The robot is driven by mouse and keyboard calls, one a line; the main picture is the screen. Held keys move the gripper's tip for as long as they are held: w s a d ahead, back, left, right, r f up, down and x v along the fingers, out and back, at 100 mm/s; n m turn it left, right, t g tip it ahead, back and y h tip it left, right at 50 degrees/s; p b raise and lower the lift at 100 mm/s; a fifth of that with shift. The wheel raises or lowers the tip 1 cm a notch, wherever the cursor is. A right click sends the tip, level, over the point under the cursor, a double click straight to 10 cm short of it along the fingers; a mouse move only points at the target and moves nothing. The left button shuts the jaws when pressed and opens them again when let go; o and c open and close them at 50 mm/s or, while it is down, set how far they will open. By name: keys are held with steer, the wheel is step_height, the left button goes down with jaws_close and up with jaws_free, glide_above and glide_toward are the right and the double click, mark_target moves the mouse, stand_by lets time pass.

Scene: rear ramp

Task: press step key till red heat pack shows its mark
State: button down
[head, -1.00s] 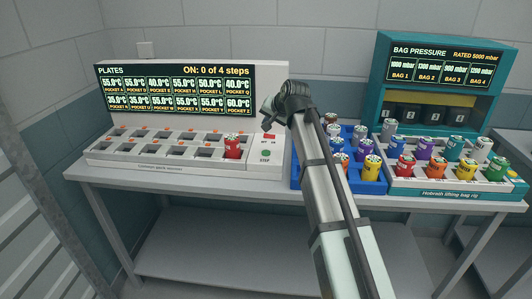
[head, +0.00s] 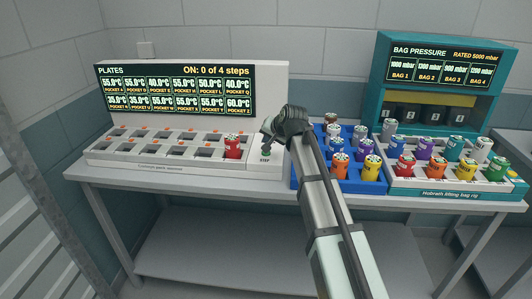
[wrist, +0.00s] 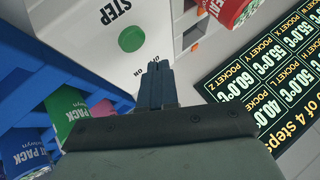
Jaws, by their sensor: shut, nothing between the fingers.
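The green round step key (head: 265,154) sits at the right end of the grey plate unit; in the wrist view the key (wrist: 132,39) lies just beyond my fingertips, uncovered. My gripper (wrist: 154,66) is shut and empty, its tips over the OFF/ON lettering beside the key, apart from the key in the picture. In the head view my gripper (head: 267,130) is above and behind the key. The red heat pack (head: 232,147) stands in the front row's rightmost pocket; it also shows in the wrist view (wrist: 228,10). No mark on it is readable.
The display (head: 180,90) reads ON: 0 of 4 steps. Blue crate (head: 365,186) with several coloured packs stands close to the right of the key. A teal bag rig (head: 425,60) stands further right. The other plate pockets look empty.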

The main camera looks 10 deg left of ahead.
steer(key=shift+f, duration=0.9)
steer(key=shift+f, duration=0.85)
stand_by(2.2)
steer(key=shift+r, duration=0.85)
steer(key=shift+r, duration=0.15)
steer(key=shift+r, duration=2.4)
